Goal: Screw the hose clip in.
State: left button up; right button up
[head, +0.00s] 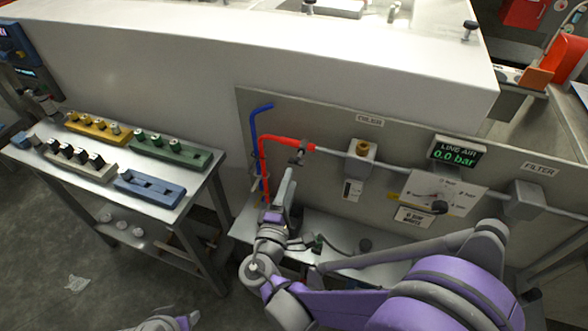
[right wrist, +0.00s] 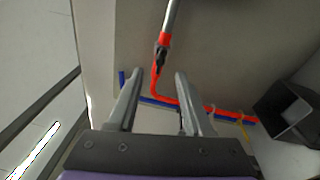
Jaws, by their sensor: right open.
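The hose clip (head: 298,155) is a small dark clip around the end of the red hose (head: 280,141), where it meets the grey pipe on the panel. In the right wrist view the clip (right wrist: 161,58) sits ahead of the fingers, roughly midway between them and beyond their tips. My right gripper (head: 288,178) is just below the clip in the head view, pointing up at it. In the right wrist view my right gripper (right wrist: 157,76) is open with nothing between its fingers. Only a piece of my left arm shows at the bottom edge of the head view; its gripper cannot be made out.
A display (head: 457,152) reads LINE AIR 0.0 bar. A blue hose (head: 254,135) hangs beside the red one. A side table (head: 107,160) at left holds coloured blocks. A dark open box (right wrist: 287,112) is right of the fingers in the wrist view.

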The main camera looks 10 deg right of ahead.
jog(key=shift+v, duration=1.65)
jog(key=shift+d, duration=0.1)
jog(key=s+d+f+m+g+y+p, duration=0.1)
jog(key=s+d+m+g+p, duration=0.1)
jog(key=s+d+m+g, duration=0.3)
jog(key=s+d+f+m+g+p, duration=0.1)
jog(key=d+g+p, duration=0.15)
jog(key=d, duration=0.35)
jog(key=s+a+r+m+g+y+p, duration=0.2)
jog(key=s+m+y, duration=0.5)
jog(key=s, duration=0.4)
jog(key=m+g+p, duration=0.1)
jog(key=p, duration=0.1)
jog(key=shift+a+r+y+p, duration=0.2)
jog(key=shift+a+y+p, duration=0.1)
jog(key=shift+a+y, duration=0.1)
jog(key=shift+s+d+g, duration=0.1)
jog(key=shift+g, duration=0.15)
